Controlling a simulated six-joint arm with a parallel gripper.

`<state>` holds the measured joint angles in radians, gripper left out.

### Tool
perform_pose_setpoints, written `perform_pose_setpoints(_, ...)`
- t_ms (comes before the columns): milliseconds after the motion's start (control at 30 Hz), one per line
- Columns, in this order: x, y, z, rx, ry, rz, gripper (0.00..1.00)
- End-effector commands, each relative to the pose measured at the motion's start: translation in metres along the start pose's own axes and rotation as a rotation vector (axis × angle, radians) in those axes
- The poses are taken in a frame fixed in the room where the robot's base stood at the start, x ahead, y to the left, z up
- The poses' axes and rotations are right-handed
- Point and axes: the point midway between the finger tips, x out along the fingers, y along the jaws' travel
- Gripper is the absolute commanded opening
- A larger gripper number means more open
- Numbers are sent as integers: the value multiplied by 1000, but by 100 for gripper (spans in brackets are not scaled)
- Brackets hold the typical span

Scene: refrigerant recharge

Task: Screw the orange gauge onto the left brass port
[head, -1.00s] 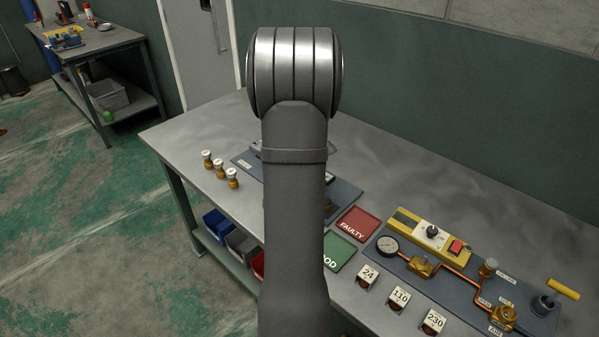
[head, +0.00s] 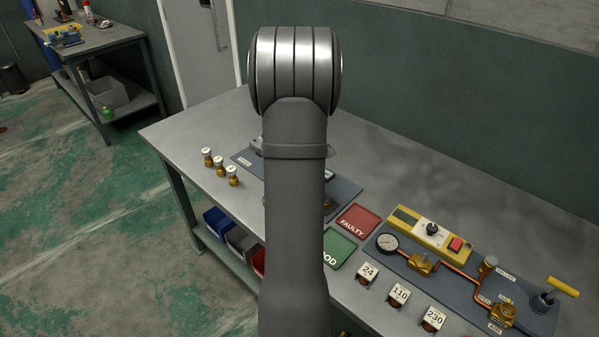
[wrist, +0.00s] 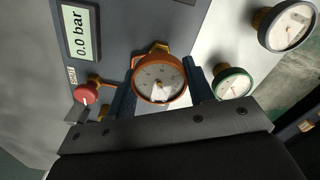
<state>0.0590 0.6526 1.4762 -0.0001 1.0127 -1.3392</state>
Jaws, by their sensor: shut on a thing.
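The orange gauge (wrist: 160,79) has an orange rim and a pale dial, and sits between the two dark blue fingers of my gripper (wrist: 160,88) in the wrist view. My gripper is shut on it. A brass fitting (wrist: 150,53) shows just behind the gauge's upper edge. Whether the gauge's thread is seated in it is hidden. The dark panel (wrist: 112,45) around it carries a display (wrist: 80,32) reading 0.0 bar. In the head view my arm hides my gripper, the gauge and most of this panel (head: 344,193).
A green-rimmed gauge (wrist: 233,84) stands close to the right finger, and a grey-rimmed gauge (wrist: 287,25) stands farther right. A red knob (wrist: 85,94) is left of the left finger. In the head view a red FAULTY tray (head: 358,222) lies right of the panel.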

Motion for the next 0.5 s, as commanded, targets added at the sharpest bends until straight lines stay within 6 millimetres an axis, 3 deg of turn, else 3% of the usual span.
perform_pose_setpoints(200, 2, 0, 0, 27, 0, 1, 26)
perform_pose_setpoints(500, 2, 1, 0, 279, 0, 0, 26)
